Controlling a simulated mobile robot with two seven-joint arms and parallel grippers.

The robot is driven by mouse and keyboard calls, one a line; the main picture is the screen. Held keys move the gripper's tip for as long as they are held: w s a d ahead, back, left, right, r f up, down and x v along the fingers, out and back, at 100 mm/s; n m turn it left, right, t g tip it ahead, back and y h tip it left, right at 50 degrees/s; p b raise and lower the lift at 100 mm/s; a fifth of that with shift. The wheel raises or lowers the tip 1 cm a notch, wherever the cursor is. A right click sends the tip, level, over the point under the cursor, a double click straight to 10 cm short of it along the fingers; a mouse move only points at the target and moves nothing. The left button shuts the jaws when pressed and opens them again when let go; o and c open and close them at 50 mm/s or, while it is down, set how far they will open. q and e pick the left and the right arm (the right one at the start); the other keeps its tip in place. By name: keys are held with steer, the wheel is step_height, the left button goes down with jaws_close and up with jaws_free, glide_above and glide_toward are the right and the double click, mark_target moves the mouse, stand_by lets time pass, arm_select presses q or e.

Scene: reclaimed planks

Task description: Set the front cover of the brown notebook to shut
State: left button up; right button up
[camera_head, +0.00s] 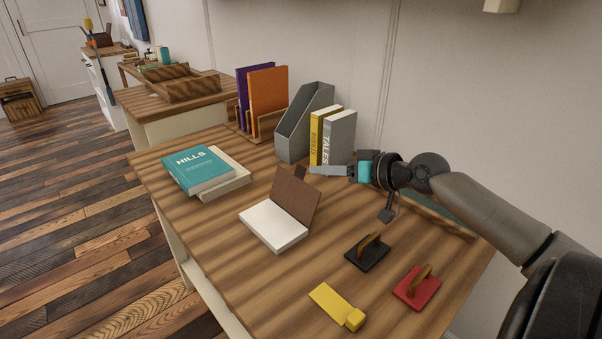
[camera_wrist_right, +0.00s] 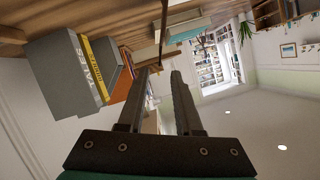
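The brown notebook (camera_head: 274,226) lies on the plank-topped table with its white pages showing. Its brown front cover (camera_head: 298,197) stands up steeply from the far right side of the pages, open. My right gripper (camera_head: 314,170) reaches in from the right at the height of the cover's top edge, just behind it. In the right wrist view its two fingers (camera_wrist_right: 158,74) are apart, with a visible gap. A thin dark brown edge, perhaps the cover, shows beyond the fingertips; I cannot tell whether they touch. My left gripper is not in view.
A teal book (camera_head: 198,168) lies on another book at left. A grey file holder (camera_head: 304,124) and upright books (camera_head: 340,139) stand behind my right gripper. A black-based handled block (camera_head: 367,254), a red one (camera_head: 416,288) and a yellow object (camera_head: 337,306) lie at front right.

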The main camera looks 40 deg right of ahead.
mark_target(306, 169)
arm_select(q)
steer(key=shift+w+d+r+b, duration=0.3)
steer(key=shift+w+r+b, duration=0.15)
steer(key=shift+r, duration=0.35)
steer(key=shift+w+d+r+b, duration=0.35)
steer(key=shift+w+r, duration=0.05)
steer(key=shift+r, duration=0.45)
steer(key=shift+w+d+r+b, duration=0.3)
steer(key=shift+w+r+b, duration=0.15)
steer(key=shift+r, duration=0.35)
arm_select(e)
steer(key=shift+x, duration=3.85)
jaws_close()
